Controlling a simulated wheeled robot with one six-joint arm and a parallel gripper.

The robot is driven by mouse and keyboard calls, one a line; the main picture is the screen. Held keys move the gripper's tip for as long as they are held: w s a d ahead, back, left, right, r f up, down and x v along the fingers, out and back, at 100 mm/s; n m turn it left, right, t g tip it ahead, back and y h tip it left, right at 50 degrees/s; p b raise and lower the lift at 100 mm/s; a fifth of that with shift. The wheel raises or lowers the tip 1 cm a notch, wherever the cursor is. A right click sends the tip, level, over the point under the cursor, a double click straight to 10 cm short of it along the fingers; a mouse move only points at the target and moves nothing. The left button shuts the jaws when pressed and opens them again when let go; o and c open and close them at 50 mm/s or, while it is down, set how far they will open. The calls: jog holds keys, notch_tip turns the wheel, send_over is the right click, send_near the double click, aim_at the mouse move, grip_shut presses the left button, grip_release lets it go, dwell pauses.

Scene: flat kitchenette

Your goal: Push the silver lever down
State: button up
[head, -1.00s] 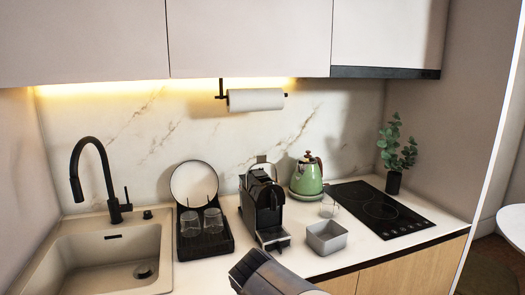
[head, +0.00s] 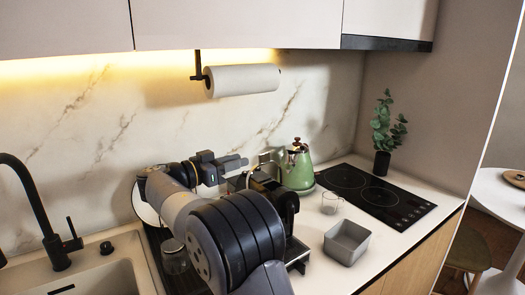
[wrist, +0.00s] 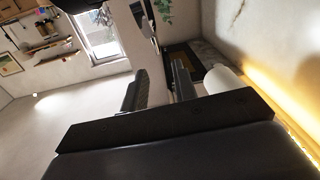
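The black coffee machine (head: 288,207) stands on the counter, mostly hidden behind my arm in the head view. I cannot make out its silver lever; the top of the machine is partly covered by my arm. My gripper (head: 240,163) is above and slightly left of the machine's top, pointing right, with nothing in it. In the wrist view the two fingers of my gripper (wrist: 158,90) stand apart with a clear gap between them. The machine does not show clearly in the wrist view.
A green kettle (head: 297,170) stands just behind the machine. A grey square container (head: 347,242) and a clear glass (head: 331,203) are to its right, before the black cooktop (head: 375,193). A paper towel roll (head: 243,80) hangs above. The tap (head: 30,205) is at left.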

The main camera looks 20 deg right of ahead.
aim_at(267, 153)
jog(key=p+x, duration=0.2)
jog(key=x, duration=0.6)
jog(key=shift+d+r+p, duration=0.15)
jog(key=shift+d+p, duration=0.15)
jog(key=shift+d, duration=0.1)
jog(key=shift+x, duration=0.8)
grip_shut()
